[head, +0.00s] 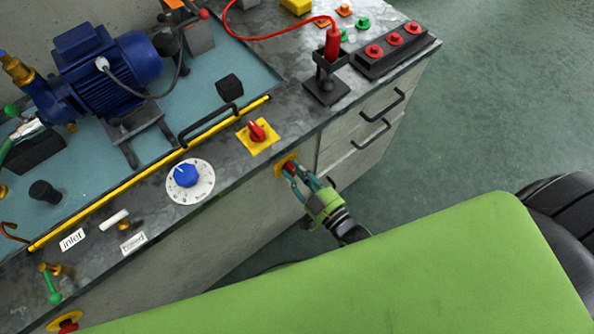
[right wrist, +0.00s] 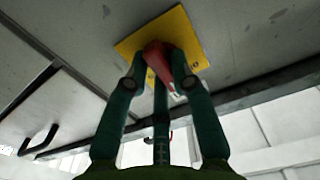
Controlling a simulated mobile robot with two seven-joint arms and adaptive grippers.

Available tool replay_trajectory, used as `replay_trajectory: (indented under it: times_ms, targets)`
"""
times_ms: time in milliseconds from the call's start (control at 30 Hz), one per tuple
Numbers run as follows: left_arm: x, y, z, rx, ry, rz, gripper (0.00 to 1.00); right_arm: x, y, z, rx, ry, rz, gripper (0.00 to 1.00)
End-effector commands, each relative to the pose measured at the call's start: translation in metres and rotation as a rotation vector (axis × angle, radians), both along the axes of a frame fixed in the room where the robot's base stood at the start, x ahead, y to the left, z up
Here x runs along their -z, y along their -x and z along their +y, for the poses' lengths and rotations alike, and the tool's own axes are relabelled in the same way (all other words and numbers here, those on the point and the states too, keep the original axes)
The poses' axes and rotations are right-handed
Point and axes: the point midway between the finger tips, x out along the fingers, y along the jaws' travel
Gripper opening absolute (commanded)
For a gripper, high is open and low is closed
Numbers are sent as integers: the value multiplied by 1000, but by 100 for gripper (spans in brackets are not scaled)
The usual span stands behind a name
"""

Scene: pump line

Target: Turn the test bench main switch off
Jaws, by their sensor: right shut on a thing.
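A red rotary switch handle on a yellow plate (head: 283,164) is on the front face of the test bench, just below the top edge. My right gripper (head: 297,174) is at this switch. In the right wrist view, the right gripper (right wrist: 162,72) has its fingers on both sides of the red handle (right wrist: 156,56), shut on it, with the yellow plate (right wrist: 188,30) behind. The handle looks tilted in that view; its on or off mark is not readable. A second red switch (head: 257,131) on a yellow plate sits on the bench top. My left gripper is not in view.
The bench top carries a blue motor pump (head: 105,65), a blue dial (head: 186,174), a red probe in a black stand (head: 332,45) and a row of red buttons (head: 395,40). Drawers with black handles (head: 368,137) are right of my gripper. The green floor (head: 480,120) is clear.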

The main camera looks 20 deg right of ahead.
Motion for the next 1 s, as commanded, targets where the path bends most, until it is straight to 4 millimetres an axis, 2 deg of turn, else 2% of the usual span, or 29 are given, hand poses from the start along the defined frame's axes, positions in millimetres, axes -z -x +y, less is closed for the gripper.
replay_trajectory:
  times_ms: [33,367,400,433,833,1000]
  targets:
    - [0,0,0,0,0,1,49,-6,-4,0,2,1,-18,0]
    - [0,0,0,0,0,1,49,-6,-4,0,2,3,-20,0]
    - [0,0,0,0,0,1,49,-7,-4,0,2,3,-20,37]
    - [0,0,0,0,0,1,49,-7,-4,0,2,3,-20,49]
    - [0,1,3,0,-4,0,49,-3,0,0,0,3,-10,49]
    - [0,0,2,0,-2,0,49,-1,20,-7,0,4,-6,49]
